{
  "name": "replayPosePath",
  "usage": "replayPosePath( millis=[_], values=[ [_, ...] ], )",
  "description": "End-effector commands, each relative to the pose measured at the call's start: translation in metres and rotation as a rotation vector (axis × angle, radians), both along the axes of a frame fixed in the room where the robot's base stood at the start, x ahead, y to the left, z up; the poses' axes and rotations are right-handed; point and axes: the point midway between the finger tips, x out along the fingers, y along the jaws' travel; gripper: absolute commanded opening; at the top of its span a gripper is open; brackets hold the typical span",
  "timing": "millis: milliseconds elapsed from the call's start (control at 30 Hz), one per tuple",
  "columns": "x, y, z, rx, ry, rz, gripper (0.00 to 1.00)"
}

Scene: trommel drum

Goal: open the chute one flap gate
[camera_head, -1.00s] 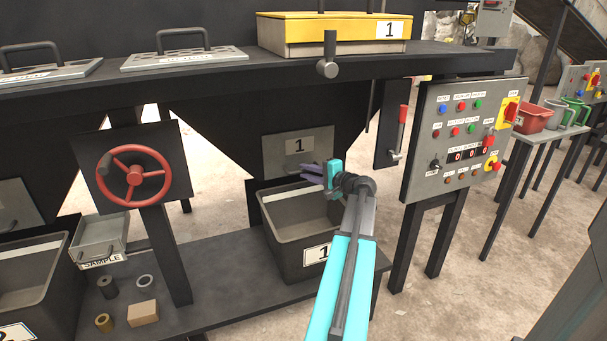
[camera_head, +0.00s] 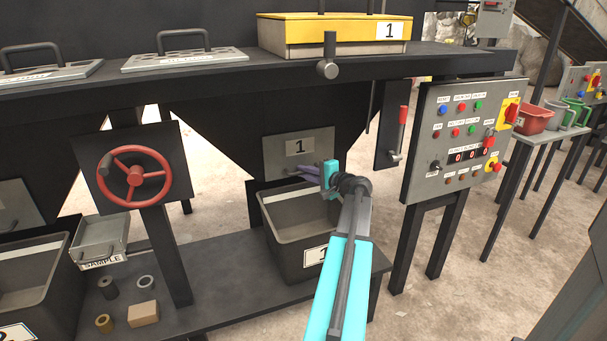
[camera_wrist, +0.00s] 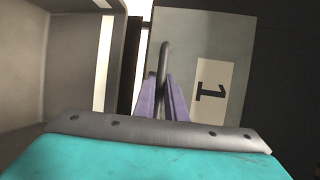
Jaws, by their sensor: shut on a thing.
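My gripper (camera_head: 309,172) is at the gate's lower edge. In the wrist view the purple fingers of my gripper (camera_wrist: 163,98) are shut on the gate's grey bar handle (camera_wrist: 165,55). The handle is mostly hidden by my fingers in the head view. The gate looks slightly tilted outward at its lower edge.
The dark bin (camera_head: 305,225) marked "1" stands below the gate. A control panel (camera_head: 460,140) is on the right, with a red-handled lever (camera_head: 402,115) left of it. A red handwheel (camera_head: 134,179) is on the left.

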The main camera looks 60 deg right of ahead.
Motion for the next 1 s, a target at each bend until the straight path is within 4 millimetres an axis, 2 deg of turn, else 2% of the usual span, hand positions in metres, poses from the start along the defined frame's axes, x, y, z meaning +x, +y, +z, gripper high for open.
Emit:
replayPosePath(
  millis=[367, 1000],
  values=[
    [-0.004, 0.002, 0.005, 0.028, 0.035, 0.007, 0.0],
    [-0.028, 0.018, 0.022, 0.152, 0.203, 0.002, 0.0]
  ],
)
